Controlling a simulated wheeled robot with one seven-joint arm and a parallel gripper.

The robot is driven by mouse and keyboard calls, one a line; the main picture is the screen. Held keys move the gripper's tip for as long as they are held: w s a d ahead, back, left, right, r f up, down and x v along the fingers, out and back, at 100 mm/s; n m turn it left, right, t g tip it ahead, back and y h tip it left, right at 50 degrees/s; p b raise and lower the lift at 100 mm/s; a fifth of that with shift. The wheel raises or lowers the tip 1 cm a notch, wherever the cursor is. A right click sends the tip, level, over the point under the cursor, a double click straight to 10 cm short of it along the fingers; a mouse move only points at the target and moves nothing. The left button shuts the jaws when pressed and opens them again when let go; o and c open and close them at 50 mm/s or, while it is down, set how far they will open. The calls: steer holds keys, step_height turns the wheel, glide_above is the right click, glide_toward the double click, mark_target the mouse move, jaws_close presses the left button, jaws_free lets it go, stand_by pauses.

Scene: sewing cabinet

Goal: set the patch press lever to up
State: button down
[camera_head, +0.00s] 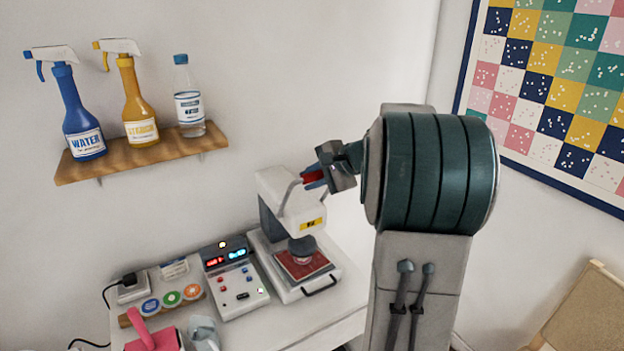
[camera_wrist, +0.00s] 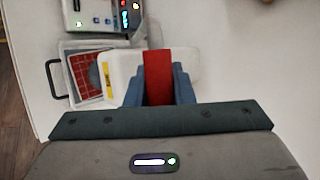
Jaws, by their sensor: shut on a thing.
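The patch press (camera_head: 290,208) is a white machine on the table, with a yellow label on its head and a dark round plate over a red patch (camera_head: 302,264). Its lever has a red handle (camera_head: 313,177), at the top of the press beside the head. My gripper (camera_head: 322,176) is shut on the red handle. In the wrist view the red handle (camera_wrist: 157,75) lies between the two blue-grey fingers (camera_wrist: 158,92). The press head (camera_wrist: 118,75) and the red patch (camera_wrist: 85,72) show to its left. Part of the handle is hidden by the fingers.
A control box (camera_head: 236,280) with lit displays stands left of the press. Round badges (camera_head: 172,299) and a pink tool (camera_head: 145,335) lie further left. A wall shelf (camera_head: 140,156) above holds two spray bottles and a clear bottle. Wall space right of the press is clear.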

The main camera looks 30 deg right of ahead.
steer(key=c, duration=1.3)
jaws_free()
steer(key=shift+o, duration=0.2)
steer(key=b+v, duration=0.2)
steer(key=v, duration=1.2)
steer(key=shift+a+f, duration=0.1)
steer(key=s+a+f+n+g+h, duration=0.15)
steer(key=s+a+f+n, duration=0.25)
steer(key=a, duration=0.5)
steer(key=s+a+f+n+g+h, duration=0.1)
steer(key=s+a+f+n+g, duration=0.3)
steer(key=a, duration=0.4)
steer(key=s+a+f+n+h, duration=0.3)
steer(key=s+a+f+n, duration=0.2)
steer(key=s+f+n, duration=0.2)
steer(key=s+f, duration=0.2)
steer(key=s, duration=0.1)
steer(key=shift+s+a, duration=0.2)
steer(key=shift+s, duration=0.05)
